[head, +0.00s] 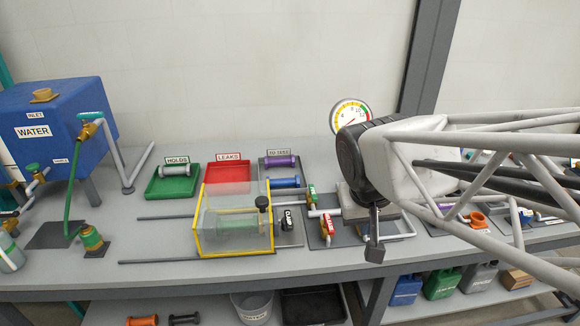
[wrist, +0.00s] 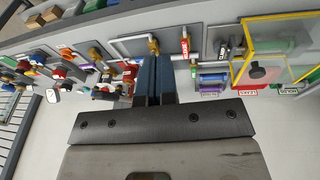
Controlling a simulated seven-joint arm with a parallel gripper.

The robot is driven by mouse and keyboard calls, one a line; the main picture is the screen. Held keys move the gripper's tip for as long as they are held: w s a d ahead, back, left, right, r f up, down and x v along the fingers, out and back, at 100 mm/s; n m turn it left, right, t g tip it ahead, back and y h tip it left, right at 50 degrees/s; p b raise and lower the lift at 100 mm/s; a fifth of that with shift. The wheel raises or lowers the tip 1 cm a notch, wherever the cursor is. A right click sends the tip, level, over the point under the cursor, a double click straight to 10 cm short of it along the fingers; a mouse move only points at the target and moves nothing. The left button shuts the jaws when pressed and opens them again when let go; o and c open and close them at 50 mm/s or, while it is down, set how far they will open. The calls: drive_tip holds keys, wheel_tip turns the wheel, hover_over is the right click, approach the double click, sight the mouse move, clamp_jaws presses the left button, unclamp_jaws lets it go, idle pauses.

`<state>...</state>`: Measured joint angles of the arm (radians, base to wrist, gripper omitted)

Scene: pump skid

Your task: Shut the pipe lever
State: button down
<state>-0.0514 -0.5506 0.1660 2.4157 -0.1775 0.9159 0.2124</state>
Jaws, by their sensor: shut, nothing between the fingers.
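Two small levers stand on brass valves by the pipework right of the yellow-framed clear box: a green-handled lever (head: 311,195) and a red-handled lever (head: 328,226). The red handle also shows in the wrist view (wrist: 185,43). Their lettering is too small to read, so I cannot tell which is the pipe lever. My gripper (head: 375,250) is shut and empty, pointing down to the right of the red lever and apart from it. In the wrist view its dark fingers (wrist: 155,75) are together, with a brass valve (wrist: 153,45) beyond them.
The clear box (head: 235,250) has a black knob (head: 262,203) on top and a black clamp handle (head: 287,219) beside it. Green (head: 173,192) and red (head: 228,186) trays lie behind it. A gauge (head: 351,115) stands behind my arm. More valves crowd the right side.

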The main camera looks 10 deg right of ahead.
drive_tip(key=w+a+f+h, duration=0.2)
drive_tip(key=w, duration=0.6)
drive_tip(key=w+a+f+h, duration=0.1)
drive_tip(key=w+f, duration=0.1)
drive_tip(key=w, duration=0.5)
drive_tip(key=t+h, duration=0.1)
drive_tip(key=t, duration=0.1)
approach(313, 195)
drive_tip(key=a, duration=0.3)
drive_tip(key=shift+s+r, duration=0.25)
drive_tip(key=shift+s, duration=0.05)
drive_tip(key=shift+x, duration=4.95)
